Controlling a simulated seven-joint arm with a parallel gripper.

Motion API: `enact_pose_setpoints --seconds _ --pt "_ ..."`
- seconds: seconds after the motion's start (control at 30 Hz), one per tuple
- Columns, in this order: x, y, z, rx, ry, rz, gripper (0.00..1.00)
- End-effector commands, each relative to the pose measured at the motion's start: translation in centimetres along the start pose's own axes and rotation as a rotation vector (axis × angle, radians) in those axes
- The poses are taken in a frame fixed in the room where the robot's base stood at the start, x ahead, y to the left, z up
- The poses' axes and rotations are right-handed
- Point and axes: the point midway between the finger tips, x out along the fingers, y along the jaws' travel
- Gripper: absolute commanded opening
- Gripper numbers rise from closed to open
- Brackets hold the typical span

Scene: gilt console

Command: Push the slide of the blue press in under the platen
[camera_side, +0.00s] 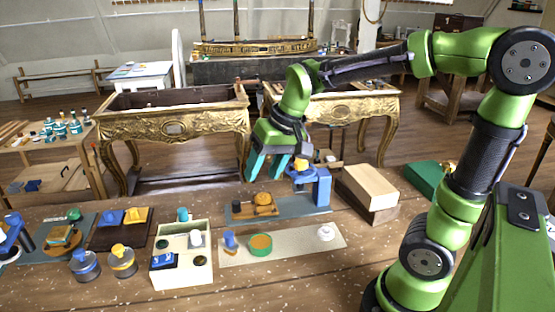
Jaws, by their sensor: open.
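A blue press (322,187) stands on the middle of the bench, on a flat grey-blue base (290,215). Its head, with a yellow-orange part on top, overhangs the base from the blue column. An orange-brown slide (256,207) carrying a round piece sits on the base to the left of the head, apart from the column and out from under the platen. My gripper (265,176) points down with its teal fingers apart and empty. It appears above the slide and left of the press head; its exact height and depth cannot be told. The platen's underside is hidden.
Wooden blocks (368,186) stand right of the press. Another blue press (12,236) is cut by the left edge.

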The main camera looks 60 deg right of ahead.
Motion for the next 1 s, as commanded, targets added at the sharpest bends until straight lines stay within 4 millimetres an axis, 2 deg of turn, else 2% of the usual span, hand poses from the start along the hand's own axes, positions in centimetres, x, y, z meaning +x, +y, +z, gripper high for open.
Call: enact_pose_setpoints --seconds 0.03,0.1,0.3,0.4,0.5,0.63,0.73,0.87,1.0 --pt "1.1 0.1 -1.9 0.012 -0.034 0.028 0.52" --pt "2.4 0.4 -4.4 0.026 -0.075 0.065 0.52" --pt "6.9 1.7 -11.0 0.061 -0.183 0.179 0.52" --pt "8.9 2.5 -13.6 0.074 -0.223 0.234 0.52" --pt "9.8 2.7 -15.6 0.082 -0.244 0.270 0.52" --pt "8.7 2.3 -17.1 0.086 -0.239 0.283 0.52" --pt "8.3 2.1 -16.8 0.091 -0.256 0.283 0.52" --pt "9.3 2.4 -16.3 0.089 -0.265 0.282 0.52" --pt "11.7 3.1 -15.6 0.089 -0.266 0.282 0.52"
